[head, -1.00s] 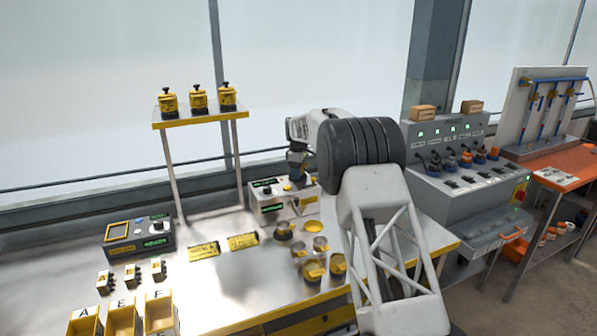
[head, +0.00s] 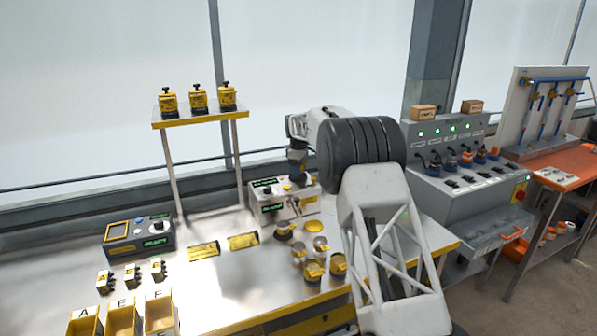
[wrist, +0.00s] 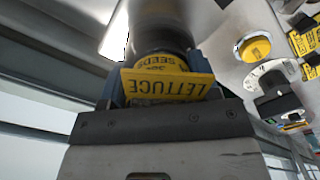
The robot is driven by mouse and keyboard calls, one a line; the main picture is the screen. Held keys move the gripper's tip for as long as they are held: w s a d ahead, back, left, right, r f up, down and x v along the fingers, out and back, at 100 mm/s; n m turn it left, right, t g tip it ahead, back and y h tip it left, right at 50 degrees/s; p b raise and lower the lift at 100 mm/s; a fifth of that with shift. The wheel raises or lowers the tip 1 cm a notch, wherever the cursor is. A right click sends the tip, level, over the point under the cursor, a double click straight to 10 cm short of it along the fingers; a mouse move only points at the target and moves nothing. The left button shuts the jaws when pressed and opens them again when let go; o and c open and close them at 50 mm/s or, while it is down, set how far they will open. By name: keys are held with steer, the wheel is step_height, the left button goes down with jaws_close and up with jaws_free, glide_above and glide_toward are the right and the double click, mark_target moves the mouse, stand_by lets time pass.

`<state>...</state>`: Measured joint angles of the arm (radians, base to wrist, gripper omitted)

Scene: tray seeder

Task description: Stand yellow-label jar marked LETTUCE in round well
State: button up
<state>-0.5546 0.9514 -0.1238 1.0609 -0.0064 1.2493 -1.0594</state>
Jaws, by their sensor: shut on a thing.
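My gripper (wrist: 160,88) is shut on the yellow-label jar (wrist: 165,62) in the wrist view. The jar's yellow tag reads LETTUCE and appears upside down, with a yellow round top marked SEEDS behind it. In the head view my gripper (head: 298,168) is at the far side of the bench, just above or behind the grey control box (head: 268,207). The held jar cannot be made out clearly there. I cannot pick out the round well with certainty; the arm and the jar hide part of the area.
Several yellow-topped jars (head: 313,268) stand on the bench in front of the box. A yellow disc (head: 313,226) lies near them. Two yellow plates (head: 204,249) lie to the left. A raised shelf (head: 200,119) holds 3 yellow pots. Open bins (head: 122,320) stand at front left.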

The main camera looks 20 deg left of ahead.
steer(key=shift+r, duration=0.25)
steer(key=shift+r, duration=0.3)
steer(key=shift+f, duration=0.45)
stand_by(0.3)
steer(key=shift+f, duration=0.35)
steer(key=shift+s+d+f, duration=0.1)
steer(key=shift+f, duration=1.5)
stand_by(0.6)
steer(key=shift+r, duration=2.35)
steer(key=shift+r, duration=0.1)
